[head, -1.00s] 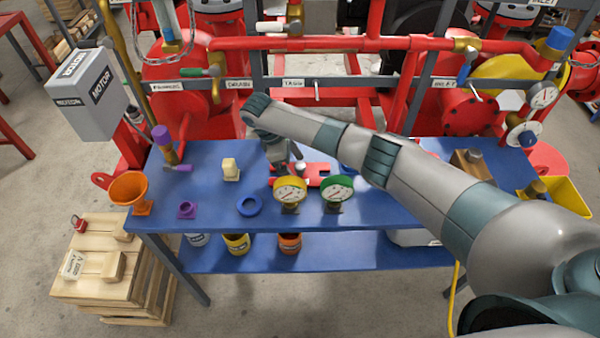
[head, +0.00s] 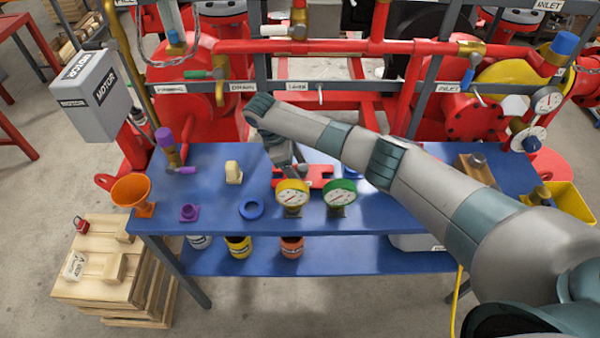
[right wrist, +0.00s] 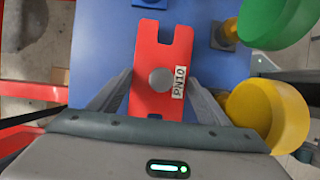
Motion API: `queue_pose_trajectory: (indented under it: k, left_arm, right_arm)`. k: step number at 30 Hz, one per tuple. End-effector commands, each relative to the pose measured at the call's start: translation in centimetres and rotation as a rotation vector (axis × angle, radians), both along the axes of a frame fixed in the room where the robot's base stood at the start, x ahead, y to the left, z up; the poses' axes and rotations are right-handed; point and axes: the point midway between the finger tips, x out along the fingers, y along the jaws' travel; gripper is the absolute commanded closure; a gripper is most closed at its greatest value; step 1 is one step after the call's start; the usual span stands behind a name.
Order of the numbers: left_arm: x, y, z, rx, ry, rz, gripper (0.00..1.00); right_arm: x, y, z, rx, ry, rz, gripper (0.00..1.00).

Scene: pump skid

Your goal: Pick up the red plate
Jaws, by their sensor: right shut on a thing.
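My right gripper (head: 293,163) is at the plate. In the right wrist view its fingers (right wrist: 160,92) stand on both long sides of the plate, shut on it. I cannot tell whether the plate is clear of the table. My left gripper is not in view.
Red pipework (head: 340,46) runs behind the table.

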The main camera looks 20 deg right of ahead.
Motion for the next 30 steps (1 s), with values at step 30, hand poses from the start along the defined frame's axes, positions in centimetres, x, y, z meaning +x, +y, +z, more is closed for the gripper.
queue_pose_trajectory:
  k: [30]
  left_arm:
    - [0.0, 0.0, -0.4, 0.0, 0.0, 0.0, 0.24]
  right_arm:
    - [0.0, 0.0, 9.3, -0.001, -0.002, 0.001, 0.7]
